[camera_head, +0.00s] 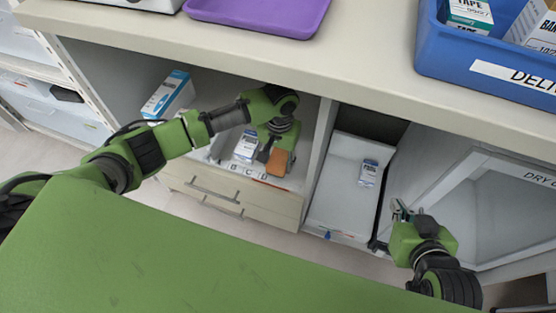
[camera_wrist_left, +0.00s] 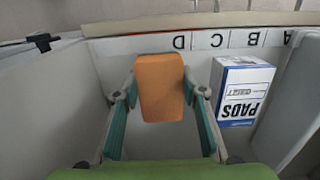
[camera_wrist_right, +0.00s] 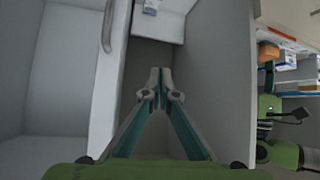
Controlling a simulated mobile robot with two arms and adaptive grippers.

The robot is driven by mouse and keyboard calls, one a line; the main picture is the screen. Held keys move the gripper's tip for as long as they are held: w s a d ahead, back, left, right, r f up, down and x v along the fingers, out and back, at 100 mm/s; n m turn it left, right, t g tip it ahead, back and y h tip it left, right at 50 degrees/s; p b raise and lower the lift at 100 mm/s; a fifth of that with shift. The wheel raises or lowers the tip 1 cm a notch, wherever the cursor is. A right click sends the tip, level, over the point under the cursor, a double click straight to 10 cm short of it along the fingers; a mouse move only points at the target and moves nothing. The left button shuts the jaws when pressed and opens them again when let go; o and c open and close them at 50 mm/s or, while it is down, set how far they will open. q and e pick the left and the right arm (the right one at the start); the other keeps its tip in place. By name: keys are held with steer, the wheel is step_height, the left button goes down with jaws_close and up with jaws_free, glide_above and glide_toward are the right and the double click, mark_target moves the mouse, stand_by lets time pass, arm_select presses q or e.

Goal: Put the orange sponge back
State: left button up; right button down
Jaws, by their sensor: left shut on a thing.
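The orange sponge (camera_head: 278,162) is between the fingers of my left gripper (camera_head: 268,148), inside the open shelf compartment under the counter. In the left wrist view the sponge (camera_wrist_left: 161,88) fills the gap between the fingertips of my left gripper (camera_wrist_left: 161,95), which is shut on it. It appears in front of the D of a lettered shelf strip (camera_wrist_left: 200,40). Whether the sponge touches the shelf floor cannot be told. My right gripper (camera_head: 401,212) is by the cabinet on the right. Its fingertips (camera_wrist_right: 160,76) meet with nothing visible between them.
A pads box (camera_wrist_left: 242,92) stands right of the sponge in the left wrist view. A blue-white box (camera_head: 168,94) is at the compartment's left. Right of a divider is a white bin (camera_head: 338,185). An open white cabinet door (camera_head: 480,195) stands near my right gripper. Drawers (camera_head: 225,195) lie below.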

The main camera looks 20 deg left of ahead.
mark_target(278, 161)
arm_select(q)
steer(key=shift+f, duration=0.15)
steer(key=o, duration=1.5)
steer(key=shift+c, duration=0.2)
arm_select(e)
steer(key=shift+s+d+f, duration=0.15)
steer(key=shift+s+f, duration=0.15)
steer(key=shift+s, duration=0.1)
arm_select(q)
steer(key=shift+r, duration=0.45)
step_height(278, 161, up, 4)
steer(key=shift+w+r+p, duration=0.15)
steer(key=shift+r+p, duration=0.05)
steer(key=shift+p, duration=0.65)
step_height(278, 161, up, 3)
steer(key=shift+f+p, duration=0.1)
steer(key=shift+p, duration=0.4)
arm_select(e)
steer(key=s+d+f+g, duration=0.1)
steer(key=s+f+g, duration=0.1)
steer(key=s, duration=0.4)
steer(key=s+d+f+g+h, duration=0.1)
steer(key=s+d+f+g, duration=0.1)
steer(key=s+g, duration=0.2)
steer(key=shift+s+d+f+h, duration=0.3)
steer(key=shift+s+f, duration=0.05)
steer(key=shift+s, duration=0.5)
